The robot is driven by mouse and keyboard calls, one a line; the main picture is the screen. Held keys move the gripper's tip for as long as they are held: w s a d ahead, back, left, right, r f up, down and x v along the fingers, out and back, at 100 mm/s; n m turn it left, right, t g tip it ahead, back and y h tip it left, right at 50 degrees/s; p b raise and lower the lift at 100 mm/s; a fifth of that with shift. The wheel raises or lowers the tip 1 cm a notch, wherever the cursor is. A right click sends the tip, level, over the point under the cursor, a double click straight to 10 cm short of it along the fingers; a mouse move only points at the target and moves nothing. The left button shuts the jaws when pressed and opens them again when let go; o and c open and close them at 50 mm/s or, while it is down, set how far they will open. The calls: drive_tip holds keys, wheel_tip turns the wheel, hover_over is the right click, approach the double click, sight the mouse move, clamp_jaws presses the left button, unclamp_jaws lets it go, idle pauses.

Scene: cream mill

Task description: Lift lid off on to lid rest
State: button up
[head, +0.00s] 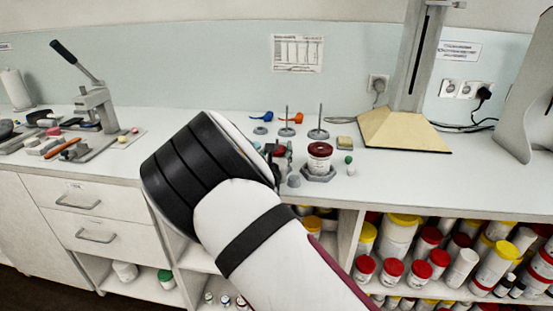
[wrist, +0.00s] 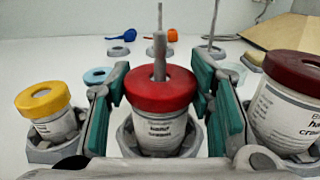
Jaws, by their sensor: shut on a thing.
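In the wrist view a white labelled jar (wrist: 160,140) stands upright in a grey holder, with a red lid (wrist: 160,97) on its top. I see no clear gap between lid and jar. In the head view the red lid (head: 279,150) is mostly hidden by my arm and jaws. Grey bases with upright rods (head: 318,122) stand behind; I cannot tell which is the lid rest.
A dark-red-lidded jar (wrist: 290,105) stands close on the right, and a yellow-lidded jar (wrist: 45,110) on the left. Behind are a blue ring (wrist: 97,75) and blue and orange bulbs. The counter front right is clear.

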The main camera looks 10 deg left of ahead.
drive_tip(key=shift+r+p, duration=0.7)
drive_tip(key=shift+r, duration=0.45)
idle(0.6)
drive_tip(key=shift+r+p, duration=1)
drive_tip(key=shift+r, duration=0.9)
